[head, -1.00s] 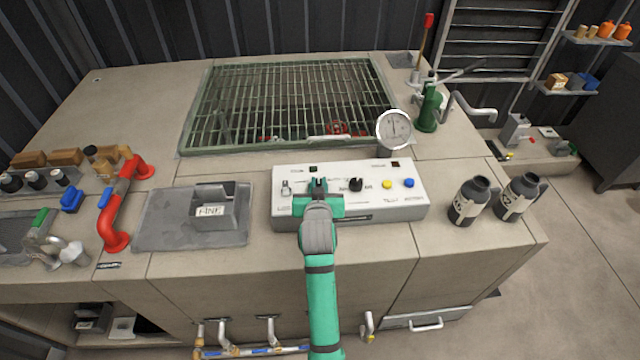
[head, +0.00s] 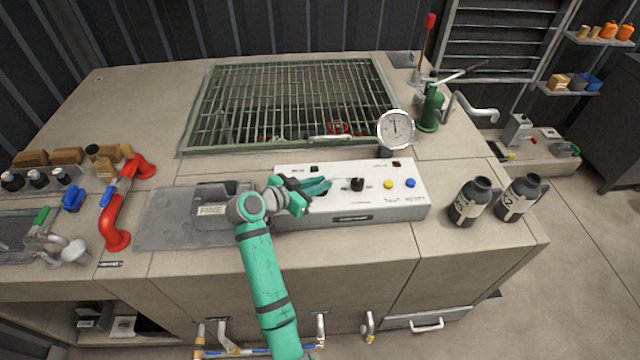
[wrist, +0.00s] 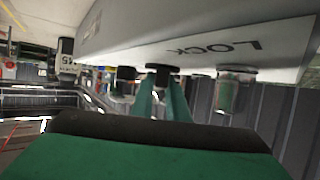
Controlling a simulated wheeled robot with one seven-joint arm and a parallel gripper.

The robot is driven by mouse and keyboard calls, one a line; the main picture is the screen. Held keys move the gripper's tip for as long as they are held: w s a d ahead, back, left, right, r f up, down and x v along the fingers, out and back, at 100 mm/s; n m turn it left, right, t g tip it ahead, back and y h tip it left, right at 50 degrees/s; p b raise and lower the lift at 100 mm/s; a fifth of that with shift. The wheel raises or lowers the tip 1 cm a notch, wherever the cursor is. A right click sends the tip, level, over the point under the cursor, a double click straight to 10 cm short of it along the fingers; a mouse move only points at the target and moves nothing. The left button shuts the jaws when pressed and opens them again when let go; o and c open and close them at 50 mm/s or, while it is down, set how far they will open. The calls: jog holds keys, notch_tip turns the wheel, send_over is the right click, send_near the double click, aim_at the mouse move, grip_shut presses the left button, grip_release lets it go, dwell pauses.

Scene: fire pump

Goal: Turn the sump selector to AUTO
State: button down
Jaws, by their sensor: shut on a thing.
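The white control panel (head: 350,215) lies on the worktop, with a black knob (head: 357,184) standing clear right of my gripper. My gripper (head: 322,187) reaches in from the left, its green fingers low over the panel. In the wrist view, the fingers (wrist: 161,98) are closed around a small dark selector knob (wrist: 160,68). In the head view my fingers hide this knob.
A yellow button (head: 388,185) and a blue button (head: 410,183) sit right of the black knob. A round gauge (head: 396,129) stands behind the panel. Two dark bottles (head: 470,202) (head: 522,197) stand to the right. A grey tray (head: 165,222) lies left.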

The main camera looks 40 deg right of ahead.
jog(key=shift+f+m+g, duration=0.1)
jog(key=shift+m+g, duration=0.6)
jog(key=shift+g, duration=0.1)
jog(key=shift+s+g, duration=0.1)
jog(key=shift+g, duration=0.2)
jog(key=c, duration=1.7)
grip_release()
jog(key=v, duration=1)
jog(key=shift+a, duration=0.35)
jog(key=shift+a, duration=0.1)
